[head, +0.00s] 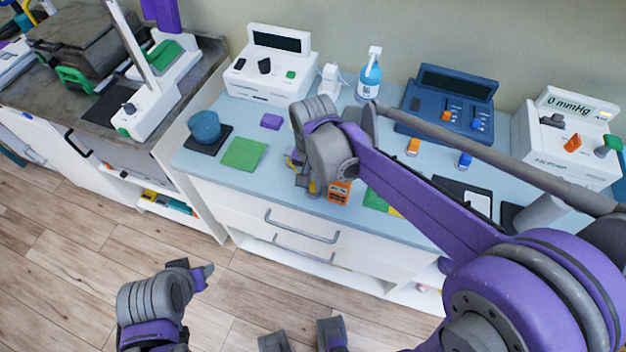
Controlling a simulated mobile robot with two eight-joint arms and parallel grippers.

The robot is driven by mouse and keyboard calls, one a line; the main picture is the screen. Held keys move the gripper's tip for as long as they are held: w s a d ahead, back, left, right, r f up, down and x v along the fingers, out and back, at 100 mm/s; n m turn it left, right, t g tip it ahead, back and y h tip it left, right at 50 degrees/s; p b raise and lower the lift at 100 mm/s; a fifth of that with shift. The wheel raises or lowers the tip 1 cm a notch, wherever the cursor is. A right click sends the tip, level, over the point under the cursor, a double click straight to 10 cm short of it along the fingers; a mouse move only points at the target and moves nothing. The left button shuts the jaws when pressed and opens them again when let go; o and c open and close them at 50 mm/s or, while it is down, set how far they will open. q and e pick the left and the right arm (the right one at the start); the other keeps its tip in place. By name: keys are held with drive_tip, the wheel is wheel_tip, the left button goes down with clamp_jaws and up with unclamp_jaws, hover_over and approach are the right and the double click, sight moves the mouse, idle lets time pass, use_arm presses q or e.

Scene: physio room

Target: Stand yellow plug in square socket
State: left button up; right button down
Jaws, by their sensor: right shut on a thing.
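My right gripper (303,184) hangs over the front edge area of the pale blue counter. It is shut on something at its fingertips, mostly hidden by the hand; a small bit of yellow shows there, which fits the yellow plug. An orange block (340,192) with dark openings stands just right of the fingertips; I cannot tell whether it holds the square socket. My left gripper (205,274) is low over the wooden floor, away from the counter; its finger opening is not clear.
A green mat (244,155), a purple block (271,121) and a blue round pot (205,127) lie left of the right gripper. A spray bottle (369,76), white device (269,66) and blue device (449,102) stand behind. My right arm covers much of the counter's right half.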

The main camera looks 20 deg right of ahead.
drive_tip(key=shift+c, duration=1.3)
unclamp_jaws()
drive_tip(key=shift+r, duration=0.1)
drive_tip(key=shift+r+p, duration=2.05)
drive_tip(key=shift+r, duration=1.45)
use_arm(q)
drive_tip(key=r, duration=0.1)
drive_tip(key=w+r, duration=0.1)
drive_tip(key=r, duration=0.3)
drive_tip(key=shift+w+r, duration=0.2)
drive_tip(key=shift+w, duration=0.2)
drive_tip(key=shift+s, duration=0.15)
use_arm(e)
drive_tip(key=shift+s+f, duration=0.1)
